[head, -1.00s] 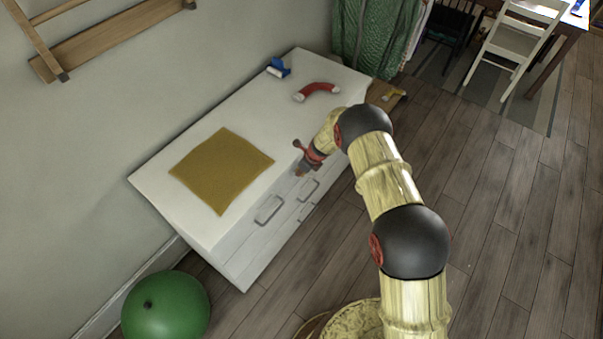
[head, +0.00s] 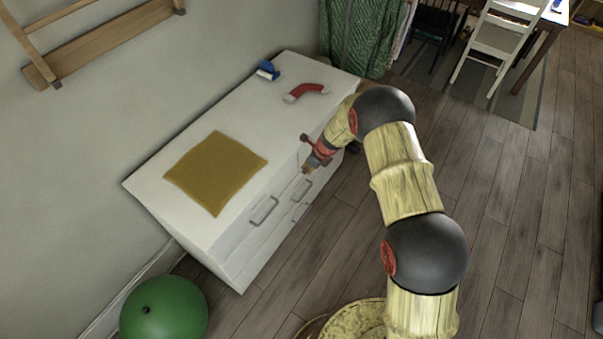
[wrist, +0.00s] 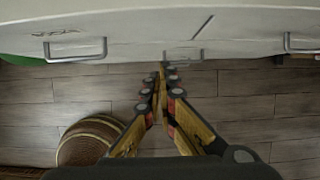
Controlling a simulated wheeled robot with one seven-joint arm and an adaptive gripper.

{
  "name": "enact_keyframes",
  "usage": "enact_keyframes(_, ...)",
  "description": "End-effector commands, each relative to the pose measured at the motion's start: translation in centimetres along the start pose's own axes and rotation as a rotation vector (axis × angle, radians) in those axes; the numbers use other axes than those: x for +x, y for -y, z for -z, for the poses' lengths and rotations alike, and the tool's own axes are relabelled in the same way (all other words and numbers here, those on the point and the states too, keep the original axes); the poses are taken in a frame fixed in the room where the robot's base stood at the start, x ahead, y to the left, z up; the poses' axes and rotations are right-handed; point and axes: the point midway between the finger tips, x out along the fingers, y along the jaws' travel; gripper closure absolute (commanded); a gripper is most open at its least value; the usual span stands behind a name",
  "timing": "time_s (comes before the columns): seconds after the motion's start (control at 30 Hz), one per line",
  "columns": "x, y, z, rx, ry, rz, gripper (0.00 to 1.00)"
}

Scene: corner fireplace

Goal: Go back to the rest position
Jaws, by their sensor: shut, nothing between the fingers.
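My gripper (head: 309,167) is at the front edge of the white cabinet, beside its drawer fronts, in the head view. In the wrist view my gripper (wrist: 163,72) has its fingertips together with nothing between them, pointing at the cabinet front. The white cabinet (head: 150,192) has drawers with metal handles, and its front also shows in the wrist view (wrist: 130,35). I cannot tell whether the fingertips touch the cabinet.
On the cabinet lie a mustard cloth (head: 215,172), a red curved object with pale ends (head: 307,91) and a blue-and-white object (head: 267,71). A green ball (head: 165,310) rests on the floor at lower left. Wooden floor (head: 500,210) is open at right. A white chair (head: 492,45) stands behind.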

Motion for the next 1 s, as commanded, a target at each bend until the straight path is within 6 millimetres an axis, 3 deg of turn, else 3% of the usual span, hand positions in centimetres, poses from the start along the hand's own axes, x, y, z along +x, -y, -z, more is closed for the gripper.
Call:
enact_keyframes(0.2,-1.8,-0.1,0.1,0.002,-0.001,-0.001,1.00)
enact_keyframes(0.47,-1.9,-0.1,0.1,-0.003,-0.001,-0.002,1.00)
enact_keyframes(0.67,-1.9,-0.7,0.2,-0.167,-0.003,-0.025,1.00)
enact_keyframes(0.87,-1.7,-5.2,4.1,-0.516,-0.050,-0.157,1.00)
enact_keyframes(1.0,-4.5,-8.0,5.8,-0.772,-0.057,-0.241,1.00)
